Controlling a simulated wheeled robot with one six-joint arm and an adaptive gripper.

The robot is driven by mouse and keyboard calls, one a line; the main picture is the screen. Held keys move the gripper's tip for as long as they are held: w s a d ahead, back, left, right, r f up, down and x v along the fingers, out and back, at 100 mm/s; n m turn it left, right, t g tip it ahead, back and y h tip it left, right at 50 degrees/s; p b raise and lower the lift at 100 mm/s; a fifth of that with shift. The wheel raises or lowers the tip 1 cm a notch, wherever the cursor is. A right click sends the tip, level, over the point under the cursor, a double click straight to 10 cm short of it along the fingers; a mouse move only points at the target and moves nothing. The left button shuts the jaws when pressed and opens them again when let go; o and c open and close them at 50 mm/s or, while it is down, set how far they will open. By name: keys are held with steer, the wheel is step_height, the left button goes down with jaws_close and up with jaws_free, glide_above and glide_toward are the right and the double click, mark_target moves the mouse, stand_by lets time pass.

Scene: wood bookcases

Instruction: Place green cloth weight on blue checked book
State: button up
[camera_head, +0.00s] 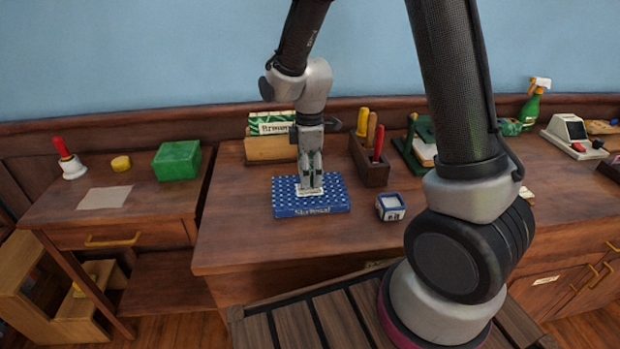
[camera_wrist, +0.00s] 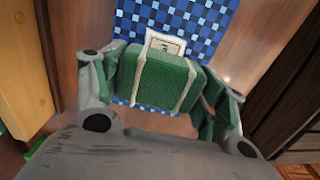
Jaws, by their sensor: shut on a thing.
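The blue checked book (camera_head: 330,203) lies flat on the middle wooden counter in the head view, its spine facing the front. In the wrist view its checked cover (camera_wrist: 205,22) shows beyond and below the held weight. My gripper (camera_head: 310,186) points straight down over the book. In the wrist view my gripper is shut on the green cloth weight (camera_wrist: 160,80), which has pale straps and a white label. The weight is over the book's cover; whether it touches the cover I cannot tell. In the head view the gripper mostly hides the weight.
A small blue and white box (camera_head: 390,207) stands right of the book. Behind are a card box (camera_head: 270,148) and a wooden tool holder (camera_head: 370,165). The counter front is clear.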

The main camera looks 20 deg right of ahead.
steer(key=shift+f, duration=1.35)
steer(key=shift+f, duration=0.15)
steer(key=o, duration=1.4)
steer(key=shift+o, duration=0.2)
